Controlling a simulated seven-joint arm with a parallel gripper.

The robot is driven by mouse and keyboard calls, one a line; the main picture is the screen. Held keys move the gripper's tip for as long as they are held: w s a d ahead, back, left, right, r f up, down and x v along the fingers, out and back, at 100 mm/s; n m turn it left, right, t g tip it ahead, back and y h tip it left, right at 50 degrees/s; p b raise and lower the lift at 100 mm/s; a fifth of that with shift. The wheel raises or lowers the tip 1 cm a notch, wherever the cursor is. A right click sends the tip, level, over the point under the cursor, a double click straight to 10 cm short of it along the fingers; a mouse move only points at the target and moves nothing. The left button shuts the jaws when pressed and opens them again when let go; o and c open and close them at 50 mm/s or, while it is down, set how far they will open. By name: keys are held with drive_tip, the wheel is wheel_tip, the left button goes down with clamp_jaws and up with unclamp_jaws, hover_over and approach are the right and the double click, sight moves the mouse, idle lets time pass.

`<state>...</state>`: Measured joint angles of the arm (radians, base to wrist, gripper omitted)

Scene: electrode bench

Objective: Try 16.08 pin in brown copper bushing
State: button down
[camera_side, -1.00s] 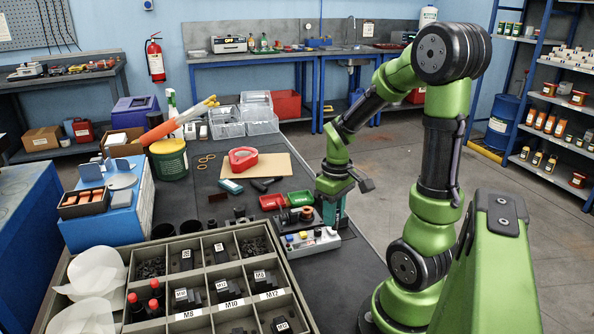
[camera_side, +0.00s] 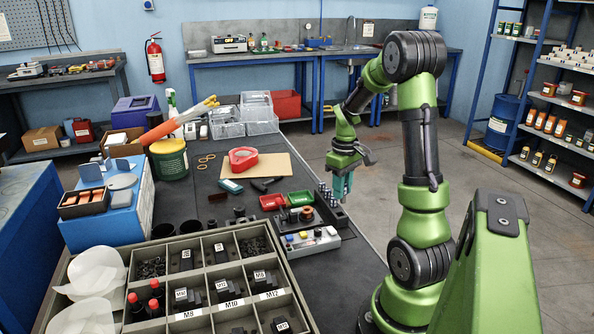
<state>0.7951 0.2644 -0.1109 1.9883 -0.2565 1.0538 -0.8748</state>
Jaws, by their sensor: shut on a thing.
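My gripper (camera_side: 342,197) points down with teal fingers at the right side of the black pin rack (camera_side: 340,219). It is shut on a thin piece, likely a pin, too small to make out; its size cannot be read. Several grey pins (camera_side: 326,194) stand in the rack just left of the fingers. A brown copper bushing (camera_side: 307,213) sits on the dark fixture left of the rack, beside a black ring part. The bushing is small here and its bore cannot be seen clearly.
A grey control box with coloured buttons (camera_side: 312,240) stands in front of the fixture. Red (camera_side: 272,202) and green (camera_side: 300,197) trays lie behind it. A large compartment tray (camera_side: 290,262) fills the front left. The table's right edge is close to the rack.

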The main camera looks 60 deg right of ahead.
drive_tip(key=shift+n, duration=0.4)
drive_tip(key=shift+w+d+f, duration=0.15)
drive_tip(key=shift+d+f, duration=0.05)
drive_tip(key=shift+f, duration=0.5)
drive_tip(key=shift+w+d+f, duration=0.1)
drive_tip(key=shift+d+f, duration=0.1)
drive_tip(key=shift+f, duration=0.45)
drive_tip(key=shift+w+d+f, duration=0.15)
drive_tip(key=shift+d+f, duration=0.05)
drive_tip(key=shift+f, duration=0.5)
drive_tip(key=shift+f, duration=1.45)
drive_tip(key=c, duration=0.8)
unclamp_jaws()
drive_tip(key=shift+r, duration=0.1)
wheel_tip(320, 180, up, 17)
drive_tip(key=shift+f, duration=0.1)
drive_tip(key=shift+r, duration=2.5)
